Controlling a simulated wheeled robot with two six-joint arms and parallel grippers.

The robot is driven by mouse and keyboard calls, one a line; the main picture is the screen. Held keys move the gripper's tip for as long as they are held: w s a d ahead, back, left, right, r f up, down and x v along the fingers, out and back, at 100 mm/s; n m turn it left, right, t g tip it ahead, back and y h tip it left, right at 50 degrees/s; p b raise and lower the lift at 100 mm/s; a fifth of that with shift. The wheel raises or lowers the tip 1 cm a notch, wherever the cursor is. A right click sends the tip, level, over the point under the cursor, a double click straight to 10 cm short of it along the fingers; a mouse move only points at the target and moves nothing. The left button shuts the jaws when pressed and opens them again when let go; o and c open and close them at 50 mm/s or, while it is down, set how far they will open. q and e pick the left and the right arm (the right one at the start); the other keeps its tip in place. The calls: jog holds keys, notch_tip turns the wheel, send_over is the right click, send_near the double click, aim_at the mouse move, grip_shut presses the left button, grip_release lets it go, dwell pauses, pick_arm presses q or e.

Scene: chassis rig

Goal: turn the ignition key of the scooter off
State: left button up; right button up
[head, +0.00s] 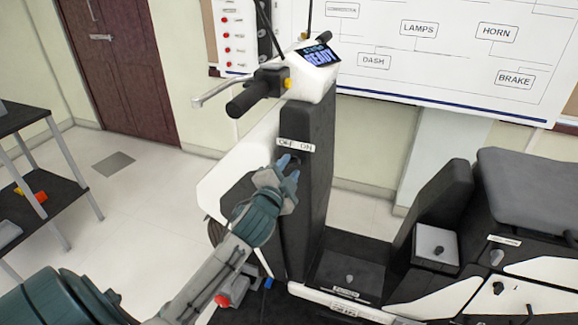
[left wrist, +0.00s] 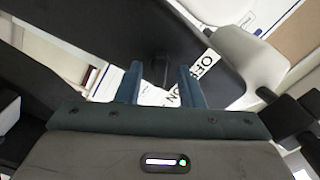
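The scooter's black front column (head: 317,125) carries a white label (head: 296,145) reading OFF and ON. My left gripper (head: 288,165) is at the column just below this label. In the left wrist view its two blue fingers (left wrist: 160,84) stand apart. A dark ignition key (left wrist: 159,68) shows between and just beyond the fingertips; I cannot tell whether they touch it. The label also shows in the left wrist view (left wrist: 204,64), to the right of the key. The dash display (head: 320,55) reads READY. My right gripper is not in view.
The handlebar grip (head: 249,98) and brake lever (head: 212,90) stick out above my left gripper. The scooter's seat (head: 530,185) is at right. A dark shelf (head: 60,180) stands at left, and a wiring board (head: 440,50) hangs behind. Open floor lies between shelf and scooter.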

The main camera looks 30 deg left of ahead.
pick_arm(q)
jog(key=shift+w, duration=0.25)
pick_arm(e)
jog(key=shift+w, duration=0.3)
pick_arm(q)
grip_shut()
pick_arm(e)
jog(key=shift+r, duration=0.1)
